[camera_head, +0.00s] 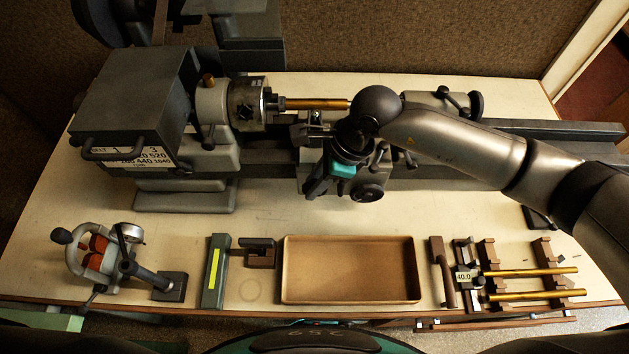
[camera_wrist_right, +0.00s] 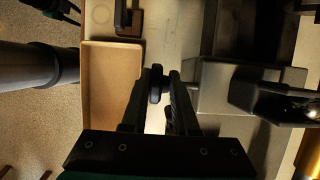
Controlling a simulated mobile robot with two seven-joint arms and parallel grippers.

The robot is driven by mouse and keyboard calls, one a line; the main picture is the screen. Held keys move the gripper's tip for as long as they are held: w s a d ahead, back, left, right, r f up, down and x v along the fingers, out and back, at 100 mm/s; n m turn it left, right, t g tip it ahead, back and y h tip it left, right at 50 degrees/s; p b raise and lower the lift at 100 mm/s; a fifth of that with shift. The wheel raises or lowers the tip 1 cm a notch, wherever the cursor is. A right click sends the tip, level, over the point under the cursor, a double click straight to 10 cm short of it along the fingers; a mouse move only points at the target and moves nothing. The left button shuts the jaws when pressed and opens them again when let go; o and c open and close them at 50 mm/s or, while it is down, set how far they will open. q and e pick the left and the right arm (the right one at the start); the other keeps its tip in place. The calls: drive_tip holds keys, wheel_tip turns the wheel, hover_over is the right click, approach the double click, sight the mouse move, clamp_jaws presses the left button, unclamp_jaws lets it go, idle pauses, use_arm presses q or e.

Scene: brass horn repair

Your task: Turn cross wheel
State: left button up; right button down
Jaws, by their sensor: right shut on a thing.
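My right gripper (camera_head: 314,190) reaches down from the right, in front of the lathe carriage. In the right wrist view, its two dark fingers (camera_wrist_right: 157,84) are closed on a small dark round part (camera_wrist_right: 155,74), which I take to be the cross wheel, seen nearly edge-on. In the head view the gripper and its wrist mostly hide this part. A second dark handwheel (camera_head: 368,191) shows just right of the gripper, apart from the fingers. My left gripper is not in view.
The lathe chuck (camera_head: 247,103) holds a brass rod (camera_head: 316,104) behind my wrist. A shallow tan tray (camera_head: 350,298) lies in front, also seen in the wrist view (camera_wrist_right: 111,45). Brass tubes (camera_head: 535,294) rest on stands at right. A clamp fixture (camera_head: 100,255) stands at left.

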drive_tip(key=shift+s+a+f, duration=0.1)
drive_tip(key=shift+s, duration=0.25)
drive_tip(key=shift+a+h+b, duration=0.2)
drive_tip(key=shift+h+b, duration=0.1)
drive_tip(key=shift+h, duration=0.9)
drive_tip(key=h+b, duration=0.1)
drive_tip(key=h, duration=0.1)
drive_tip(key=shift+a+f+h+b, duration=0.1)
drive_tip(key=shift+f+h+b, duration=0.1)
drive_tip(key=shift+h+b, duration=0.15)
drive_tip(key=h+b, duration=0.1)
drive_tip(key=b, duration=0.1)
drive_tip(key=h+b, duration=0.4)
drive_tip(key=shift+w+a+f, duration=0.1)
drive_tip(key=shift+a+f, duration=0.1)
drive_tip(key=shift+f, duration=0.1)
drive_tip(key=shift+h+b, duration=0.5)
drive_tip(key=shift+h, duration=0.45)
drive_tip(key=shift+h+b, duration=0.5)
drive_tip(key=shift+h, duration=0.6)
